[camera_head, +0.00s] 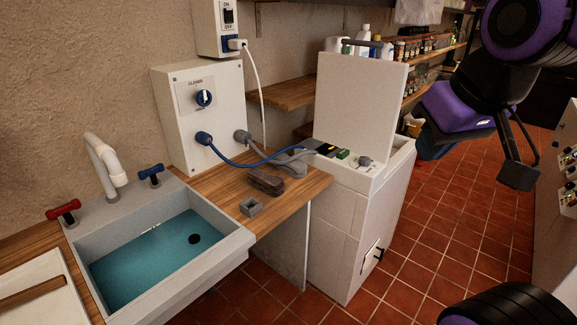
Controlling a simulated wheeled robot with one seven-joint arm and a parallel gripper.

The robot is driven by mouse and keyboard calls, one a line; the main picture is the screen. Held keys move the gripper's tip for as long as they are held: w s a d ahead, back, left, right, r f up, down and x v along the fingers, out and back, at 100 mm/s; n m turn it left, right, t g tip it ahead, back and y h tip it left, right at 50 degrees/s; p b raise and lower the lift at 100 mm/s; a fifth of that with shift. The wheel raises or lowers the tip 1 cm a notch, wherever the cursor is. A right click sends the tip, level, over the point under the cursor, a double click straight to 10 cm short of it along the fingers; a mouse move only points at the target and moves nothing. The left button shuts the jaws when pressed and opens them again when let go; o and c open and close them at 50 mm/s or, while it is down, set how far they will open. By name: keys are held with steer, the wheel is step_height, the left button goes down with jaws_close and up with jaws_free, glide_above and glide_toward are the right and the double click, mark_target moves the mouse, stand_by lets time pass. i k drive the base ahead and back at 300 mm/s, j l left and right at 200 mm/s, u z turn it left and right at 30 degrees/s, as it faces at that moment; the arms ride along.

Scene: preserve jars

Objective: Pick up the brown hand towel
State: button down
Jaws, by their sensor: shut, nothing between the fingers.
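A dark brown folded bundle (265,181), which looks like the brown hand towel, lies on the wooden counter (222,189) right of the sink. My gripper (519,178) hangs at the upper right over the tiled floor, far to the right of the bundle. It is shut and empty, and touches nothing.
The sink (230,250) holds blue-green water. A white machine with a raised lid (358,103) stands right of the counter. Open tiled floor (440,215) lies right of it.

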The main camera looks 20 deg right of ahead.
mark_target(273, 185)
steer(key=i+l+u, duration=0.45)
steer(key=i+l, duration=0.35)
steer(key=i, duration=0.1)
